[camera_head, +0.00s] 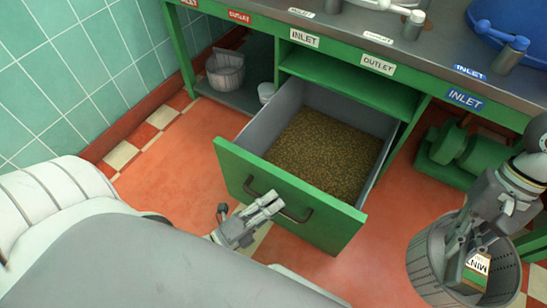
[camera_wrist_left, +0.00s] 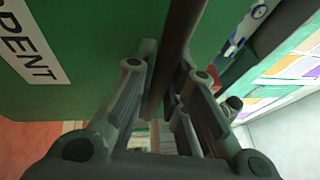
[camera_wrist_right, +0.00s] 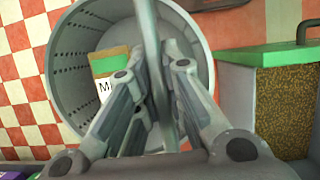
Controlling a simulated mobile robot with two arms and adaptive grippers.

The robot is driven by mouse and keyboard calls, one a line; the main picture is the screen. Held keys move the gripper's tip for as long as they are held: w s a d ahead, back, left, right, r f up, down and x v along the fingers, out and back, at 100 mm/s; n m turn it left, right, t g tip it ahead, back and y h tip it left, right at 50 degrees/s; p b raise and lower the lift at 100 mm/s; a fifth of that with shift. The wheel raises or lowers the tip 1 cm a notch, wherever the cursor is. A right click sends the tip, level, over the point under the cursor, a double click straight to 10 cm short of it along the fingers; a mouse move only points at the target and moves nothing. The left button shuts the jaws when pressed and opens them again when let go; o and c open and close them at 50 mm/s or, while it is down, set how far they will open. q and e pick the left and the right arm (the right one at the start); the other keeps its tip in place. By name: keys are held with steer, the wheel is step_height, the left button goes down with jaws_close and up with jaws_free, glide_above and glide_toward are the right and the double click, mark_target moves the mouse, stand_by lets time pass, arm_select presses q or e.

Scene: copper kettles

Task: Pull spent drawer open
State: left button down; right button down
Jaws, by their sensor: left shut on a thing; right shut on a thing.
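The spent drawer is a grey box with a green front (camera_head: 335,232), and it stands pulled out from under the bench. Brown grainy matter (camera_head: 325,150) covers its inside. A label ending in "PENT" (camera_wrist_left: 28,45) shows on its front in the left wrist view. My left gripper (camera_head: 270,204) is shut on the dark bar handle (camera_wrist_left: 180,35) at the drawer front. My right gripper (camera_head: 478,232) is shut on the grey handle (camera_wrist_right: 150,40) of a perforated metal bucket (camera_head: 430,270). A green and brown packet (camera_wrist_right: 108,62) with a white label lies in the bucket.
The green bench (camera_head: 440,75) has a metal top with labelled valves. A green machine (camera_head: 465,150) stands below it at right. A pale bucket (camera_head: 226,75) sits on the lower shelf at left. A tiled wall (camera_head: 70,70) bounds the left. Red floor is open left of the drawer.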

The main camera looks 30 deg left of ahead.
arm_select(q)
steer(key=c, duration=1.7)
jaws_free()
steer(key=v, duration=0.7)
steer(key=shift+s+a+f, duration=0.1)
steer(key=shift+s+f, duration=0.05)
steer(key=shift+s, duration=0.05)
steer(key=shift+s, duration=0.1)
